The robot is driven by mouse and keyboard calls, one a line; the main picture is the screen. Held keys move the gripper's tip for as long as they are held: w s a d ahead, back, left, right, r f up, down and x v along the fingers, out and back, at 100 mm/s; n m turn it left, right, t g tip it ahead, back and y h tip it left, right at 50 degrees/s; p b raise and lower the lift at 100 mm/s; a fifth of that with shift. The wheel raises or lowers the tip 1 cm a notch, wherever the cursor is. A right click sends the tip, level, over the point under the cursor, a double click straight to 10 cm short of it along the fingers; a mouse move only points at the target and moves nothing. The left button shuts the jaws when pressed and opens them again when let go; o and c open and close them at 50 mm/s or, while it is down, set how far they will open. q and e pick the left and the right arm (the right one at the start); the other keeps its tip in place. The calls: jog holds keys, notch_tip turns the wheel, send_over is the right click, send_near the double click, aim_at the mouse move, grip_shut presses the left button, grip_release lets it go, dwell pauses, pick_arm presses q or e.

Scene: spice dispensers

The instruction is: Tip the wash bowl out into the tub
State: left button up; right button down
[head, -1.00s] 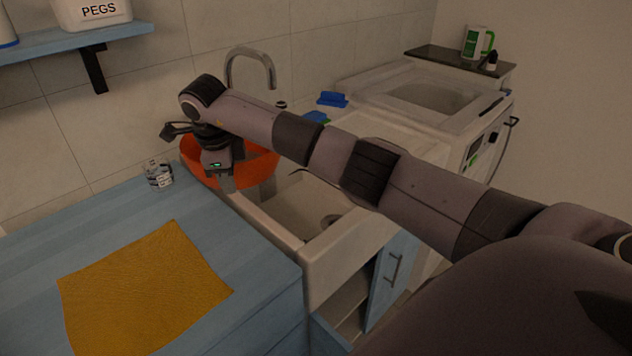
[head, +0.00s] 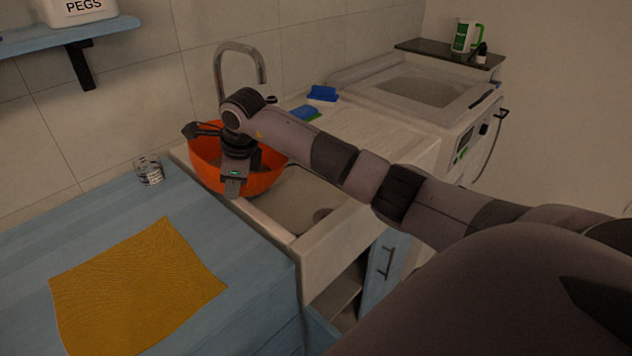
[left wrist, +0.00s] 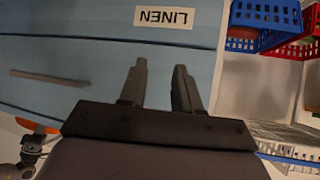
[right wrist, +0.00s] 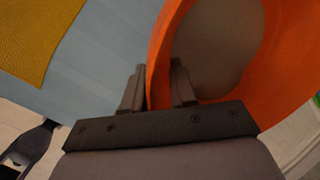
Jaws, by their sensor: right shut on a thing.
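The wash bowl is the orange bowl (head: 268,178), over the back-left part of the white sink basin (head: 300,203), the likely tub. It looks roughly upright in the head view. My right gripper (head: 233,187) is shut on its near rim, one finger inside and one outside, as the right wrist view (right wrist: 157,78) shows. A grey-brown, water-like surface (right wrist: 215,45) shows inside the bowl. Whether the bowl touches the sink is unclear. My left gripper (left wrist: 160,85) shows only in the left wrist view, open and empty before a blue front with a LINEN label (left wrist: 163,17).
A metal tap (head: 240,62) rises behind the bowl. A washing machine (head: 420,90) stands beyond.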

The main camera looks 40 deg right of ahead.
aim_at(269, 172)
jog(key=shift+s+d+f+y, duration=0.15)
jog(key=shift+d+f+y, duration=0.1)
jog(key=shift+f, duration=0.15)
jog(key=shift+s+d+f+y, duration=0.15)
jog(key=shift+f+y, duration=0.1)
jog(key=shift+f, duration=0.15)
jog(key=shift+d+r+t, duration=0.15)
jog(key=shift+r+t, duration=0.05)
jog(key=shift+t, duration=0.2)
jog(key=shift+s+d, duration=0.1)
jog(key=shift+s+d+r+t+y, duration=0.15)
jog(key=shift+s+d+t+y, duration=0.25)
jog(key=shift+d+y, duration=0.2)
jog(key=shift+s+d+r+t+y, duration=0.1)
jog(key=shift+s+d+t+y, duration=0.3)
jog(key=shift+d+y, duration=0.2)
jog(key=shift+s+d+r+m+t+y, duration=0.1)
jog(key=shift+s+d+m+t+y, duration=0.2)
jog(key=shift+d+t+y, duration=0.35)
jog(key=shift+s+d+r+m+t+y, duration=0.1)
jog(key=shift+s+d+r+t+y, duration=0.15)
jog(key=shift+r+y, duration=0.2)
jog(key=shift+s+d+r+m+t+y, duration=0.1)
jog(key=shift+d+r+t+y, duration=0.15)
jog(key=shift+r+y, duration=0.2)
jog(key=shift+s+d+r+m+t+y, duration=0.1)
jog(key=shift+s+d+r+t+y, duration=0.2)
jog(key=shift+r, duration=0.2)
dwell(0.6)
